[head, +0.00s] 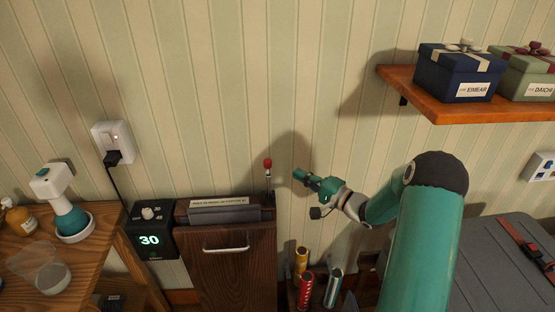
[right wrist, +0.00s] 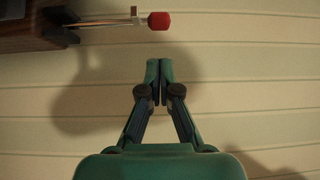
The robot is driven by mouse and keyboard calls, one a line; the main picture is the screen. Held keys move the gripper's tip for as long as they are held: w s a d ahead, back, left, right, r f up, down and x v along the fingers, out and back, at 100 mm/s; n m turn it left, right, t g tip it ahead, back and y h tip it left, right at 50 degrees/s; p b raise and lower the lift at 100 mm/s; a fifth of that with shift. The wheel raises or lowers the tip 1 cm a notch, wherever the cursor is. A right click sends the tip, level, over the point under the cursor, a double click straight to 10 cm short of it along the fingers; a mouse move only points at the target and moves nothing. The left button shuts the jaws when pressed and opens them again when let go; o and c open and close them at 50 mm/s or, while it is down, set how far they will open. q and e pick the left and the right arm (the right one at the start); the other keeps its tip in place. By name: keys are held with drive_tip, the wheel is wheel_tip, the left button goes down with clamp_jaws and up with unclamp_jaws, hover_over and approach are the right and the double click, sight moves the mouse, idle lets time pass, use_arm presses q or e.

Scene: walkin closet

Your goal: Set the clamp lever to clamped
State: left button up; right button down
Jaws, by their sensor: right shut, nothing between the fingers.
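The clamp lever is a thin metal rod with a red knob (head: 267,162). It stands upright at the right end of the dark wooden press cabinet (head: 222,262) in the head view. In the right wrist view the red knob (right wrist: 159,21) and its rod show at the top, just beyond my fingertips. My right gripper (head: 299,175) is a little to the right of the knob, apart from it. Its fingers are closed together and hold nothing; they also show in the right wrist view (right wrist: 159,70). My left gripper does not show.
A black timer box (head: 151,236) reading 30 stands left of the cabinet. An orange shelf (head: 470,106) with gift boxes juts out at upper right. Several coloured tubes (head: 305,288) stand below my gripper. A grey case (head: 490,265) lies at lower right.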

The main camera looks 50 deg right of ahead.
drive_tip(key=shift+s+d+r, duration=0.1)
drive_tip(key=shift+d, duration=0.1)
drive_tip(key=p, duration=0.2)
hover_over(268, 182)
drive_tip(key=d, duration=0.3)
drive_tip(key=shift+s+d+r, duration=0.1)
drive_tip(key=shift+s+r, duration=0.05)
drive_tip(key=shift+s, duration=0.25)
drive_tip(key=shift+d, duration=0.1)
